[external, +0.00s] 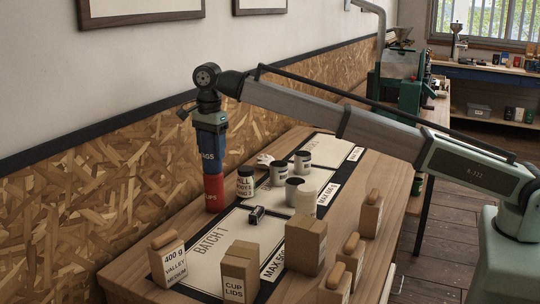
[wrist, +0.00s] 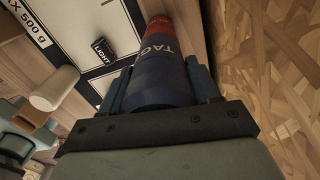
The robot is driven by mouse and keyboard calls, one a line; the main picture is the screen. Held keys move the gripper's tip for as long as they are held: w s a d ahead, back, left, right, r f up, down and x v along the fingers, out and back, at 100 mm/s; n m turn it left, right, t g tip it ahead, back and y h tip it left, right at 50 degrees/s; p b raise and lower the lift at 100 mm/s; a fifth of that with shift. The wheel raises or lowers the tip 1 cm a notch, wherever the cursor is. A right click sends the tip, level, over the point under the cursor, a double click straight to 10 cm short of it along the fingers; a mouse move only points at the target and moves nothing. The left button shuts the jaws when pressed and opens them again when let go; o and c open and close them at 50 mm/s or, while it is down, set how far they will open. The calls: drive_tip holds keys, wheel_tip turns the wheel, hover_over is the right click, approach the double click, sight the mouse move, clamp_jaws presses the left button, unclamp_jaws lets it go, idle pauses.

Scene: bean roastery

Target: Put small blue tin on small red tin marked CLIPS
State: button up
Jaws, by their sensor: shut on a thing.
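The small blue tin (external: 211,150), lettered TAGS, is upright between the fingers of my gripper (external: 210,126). My gripper is shut on its upper part. The small red tin (external: 214,193), with lettering ending in LIPS, stands on the table near the wall, directly below the blue tin. The two tins line up closely, and I see no clear gap between them. In the wrist view the blue tin (wrist: 164,72) fills the space between the fingers, and the red tin (wrist: 159,25) shows beyond its far end. Whether they touch is hard to tell.
A small black block (external: 257,214) lies on the BATCH 1 mat (external: 212,243). Boxes, including CUP LIDS (external: 239,274), line the front.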

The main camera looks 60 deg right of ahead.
drive_tip(key=shift+f, duration=0.15)
drive_tip(key=o, duration=1.4)
drive_tip(key=shift+c, duration=0.2)
wheel_tip(320, 180, up, 12)
drive_tip(key=shift+r, duration=0.1)
